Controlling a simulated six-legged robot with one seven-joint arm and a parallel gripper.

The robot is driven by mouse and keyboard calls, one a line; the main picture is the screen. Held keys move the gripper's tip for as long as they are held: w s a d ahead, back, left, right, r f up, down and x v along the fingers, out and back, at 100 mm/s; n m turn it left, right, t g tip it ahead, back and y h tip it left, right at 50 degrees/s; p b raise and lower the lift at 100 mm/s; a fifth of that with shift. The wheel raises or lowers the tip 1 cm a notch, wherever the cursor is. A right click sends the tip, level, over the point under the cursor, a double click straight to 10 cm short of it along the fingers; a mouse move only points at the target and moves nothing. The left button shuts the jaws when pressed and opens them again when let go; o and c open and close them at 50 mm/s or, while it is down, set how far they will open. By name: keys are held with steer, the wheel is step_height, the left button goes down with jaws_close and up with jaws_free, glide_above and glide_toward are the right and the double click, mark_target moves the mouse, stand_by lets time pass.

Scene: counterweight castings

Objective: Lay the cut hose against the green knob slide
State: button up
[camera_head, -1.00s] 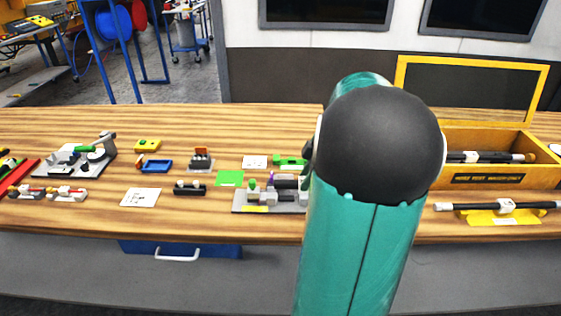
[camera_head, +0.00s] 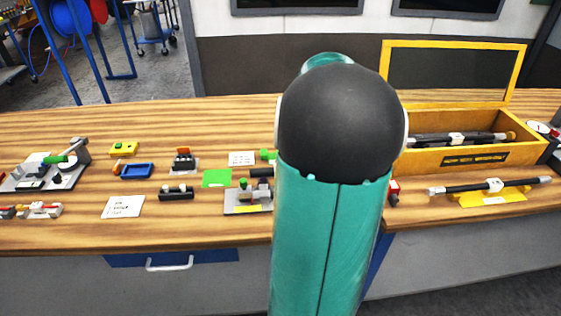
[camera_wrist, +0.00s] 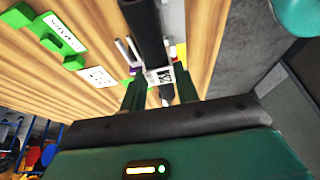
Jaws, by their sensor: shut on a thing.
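A black tube (camera_wrist: 146,22), seemingly the cut hose, runs down the wrist view between the fingers of my gripper (camera_wrist: 161,93). A white marked piece (camera_wrist: 160,76) sits around or against it near the fingers. My gripper is shut on the tube, with a green finger on each side. A grey fixture (camera_head: 236,206) with a green knob (camera_head: 243,184) and a yellow strip, likely the green knob slide, stands near the bench's front edge. My arm hides its right part in the head view. Whether the tube touches it I cannot tell.
A yellow box (camera_head: 480,157) holds black rods at right. Another rod (camera_head: 515,184) lies on a yellow stand (camera_head: 488,199). A green square (camera_head: 217,178), black block (camera_head: 176,192), blue tray (camera_head: 137,170) and white card (camera_head: 123,207) lie left of the fixture.

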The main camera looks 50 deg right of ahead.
steer(key=shift+s, duration=0.2)
steer(key=shift+f, duration=2.75)
steer(key=shift+f, duration=0.7)
steer(key=shift+w+a, duration=0.1)
steer(key=shift+w, duration=0.05)
stand_by(0.7)
steer(key=o, duration=1)
